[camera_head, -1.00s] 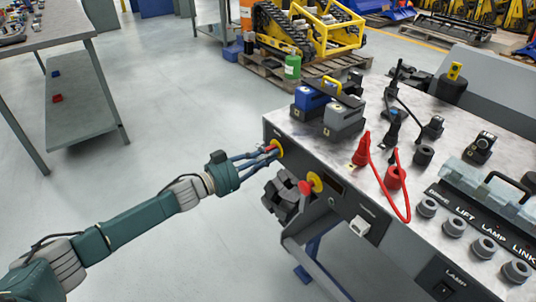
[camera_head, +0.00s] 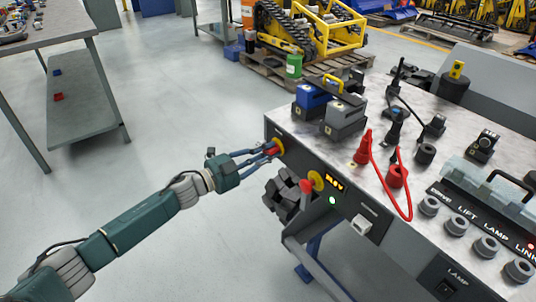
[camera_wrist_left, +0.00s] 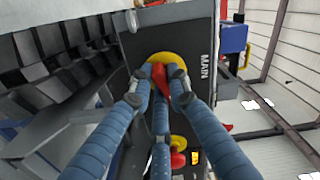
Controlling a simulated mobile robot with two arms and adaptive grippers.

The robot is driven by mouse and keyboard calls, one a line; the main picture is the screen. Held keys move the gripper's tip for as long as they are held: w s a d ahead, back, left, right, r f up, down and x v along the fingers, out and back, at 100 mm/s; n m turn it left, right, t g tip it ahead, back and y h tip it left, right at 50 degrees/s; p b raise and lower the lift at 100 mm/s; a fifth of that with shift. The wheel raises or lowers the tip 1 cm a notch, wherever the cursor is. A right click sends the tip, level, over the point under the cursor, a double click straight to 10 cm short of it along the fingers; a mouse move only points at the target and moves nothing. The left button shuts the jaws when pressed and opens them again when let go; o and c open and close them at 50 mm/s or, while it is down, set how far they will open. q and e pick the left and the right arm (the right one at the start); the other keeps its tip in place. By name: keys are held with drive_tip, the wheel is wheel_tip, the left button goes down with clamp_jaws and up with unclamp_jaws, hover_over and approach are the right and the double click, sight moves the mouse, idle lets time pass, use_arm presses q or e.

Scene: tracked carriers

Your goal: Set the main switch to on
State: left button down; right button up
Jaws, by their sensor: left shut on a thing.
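The main switch is a red handle (camera_head: 272,151) on a yellow disc (camera_head: 280,146), on the front panel of the bench at its left end. In the left wrist view the red handle (camera_wrist_left: 160,76) sits on its yellow disc (camera_wrist_left: 168,58) beside the label MAIN (camera_wrist_left: 204,68). My left gripper (camera_head: 269,150) is shut on the red handle, with blue fingers on both sides of it; the fingers hide part of the handle. My right gripper is not in view.
A second red knob (camera_head: 306,186) on a yellow disc sits close to the right of the main switch. Blue and grey battery-like blocks (camera_head: 344,118) and red cables (camera_head: 375,178) stand on the bench top.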

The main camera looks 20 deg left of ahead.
use_arm(q)
drive_tip(key=shift+m+b, duration=0.5)
drive_tip(key=shift+m, duration=1.7)
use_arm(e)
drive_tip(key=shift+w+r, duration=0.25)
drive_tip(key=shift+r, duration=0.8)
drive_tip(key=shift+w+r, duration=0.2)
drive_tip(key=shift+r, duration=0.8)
use_arm(q)
drive_tip(key=c, duration=1.7)
unclamp_jaws()
drive_tip(key=shift+o, duration=0.2)
drive_tip(key=shift+a, duration=0.1)
drive_tip(key=v, duration=1.2)
